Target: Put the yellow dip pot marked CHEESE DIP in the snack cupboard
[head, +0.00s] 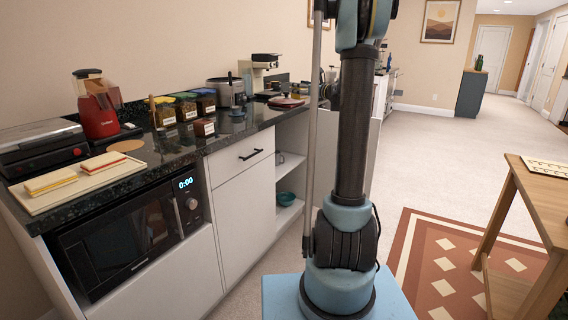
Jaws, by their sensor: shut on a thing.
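My gripper cannot be made out; only my arm's links show, standing upright in the middle of the head view. No pot that I can read as CHEESE DIP shows. An open cupboard (291,168) under the counter has a shelf, with a teal bowl (286,198) low down and a small cup-like thing above. I cannot tell whether it is the snack cupboard. My arm hides part of this area.
A tray with sandwiches (62,200), a red blender (98,106) and a grill (40,146) crowd the counter's left end. A microwave (130,236) sits below. A wooden table (536,197) stands at right on a patterned rug (415,256). Open floor lies beyond.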

